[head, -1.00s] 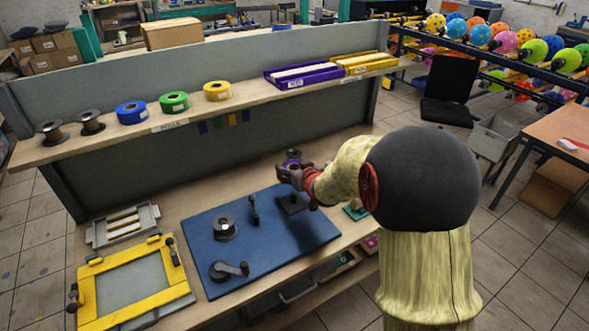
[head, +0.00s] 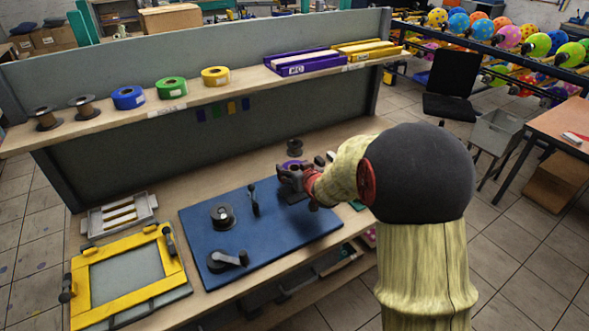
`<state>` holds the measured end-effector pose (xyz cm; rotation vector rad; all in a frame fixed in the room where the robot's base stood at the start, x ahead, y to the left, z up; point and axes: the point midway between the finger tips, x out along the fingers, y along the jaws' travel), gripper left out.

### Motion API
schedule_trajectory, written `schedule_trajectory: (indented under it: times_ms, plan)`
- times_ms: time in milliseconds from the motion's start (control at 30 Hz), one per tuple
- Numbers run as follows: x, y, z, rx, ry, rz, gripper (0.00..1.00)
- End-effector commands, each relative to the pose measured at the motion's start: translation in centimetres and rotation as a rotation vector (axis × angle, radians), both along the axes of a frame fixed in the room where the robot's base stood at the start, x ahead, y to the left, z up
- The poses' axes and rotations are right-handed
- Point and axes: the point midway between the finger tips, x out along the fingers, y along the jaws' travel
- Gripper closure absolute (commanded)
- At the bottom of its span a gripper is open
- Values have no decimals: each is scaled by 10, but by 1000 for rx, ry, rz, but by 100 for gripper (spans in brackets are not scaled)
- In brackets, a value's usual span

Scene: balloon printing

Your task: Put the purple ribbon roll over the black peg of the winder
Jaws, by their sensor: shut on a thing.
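The purple ribbon roll (head: 293,164) shows only as a small purple patch at my gripper, largely hidden by the fingers. My gripper (head: 288,176) is shut on it, over the right part of the blue winder board (head: 205,235). A dark square base (head: 290,196) on the board is just under my gripper and partly covered by it. The black peg cannot be made out there, so I cannot tell whether the roll is around it. The board also carries a dark spool (head: 222,215), an upright lever (head: 254,201) and a black crank (head: 227,260).
A dark spool (head: 294,147) stands on the bench just behind my gripper. A yellow frame (head: 100,298) and a grey tray (head: 118,214) lie to the left. The shelf (head: 190,103) above holds blue, green and yellow rolls, empty spools and trays.

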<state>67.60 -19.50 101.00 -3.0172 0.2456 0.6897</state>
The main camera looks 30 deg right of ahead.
Motion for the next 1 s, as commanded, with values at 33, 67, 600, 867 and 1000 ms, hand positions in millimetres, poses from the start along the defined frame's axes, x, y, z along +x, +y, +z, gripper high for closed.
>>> schedule_trajectory:
  times_ms: [33,67,600,867,1000]
  plan:
    - [0,0,-5,0,0,0,63]
    - [0,0,-6,0,0,0,63]
    - [0,0,-36,1,1,0,63]
    - [0,0,-49,0,-1,0,63]
    - [0,0,-57,0,-1,0,63]
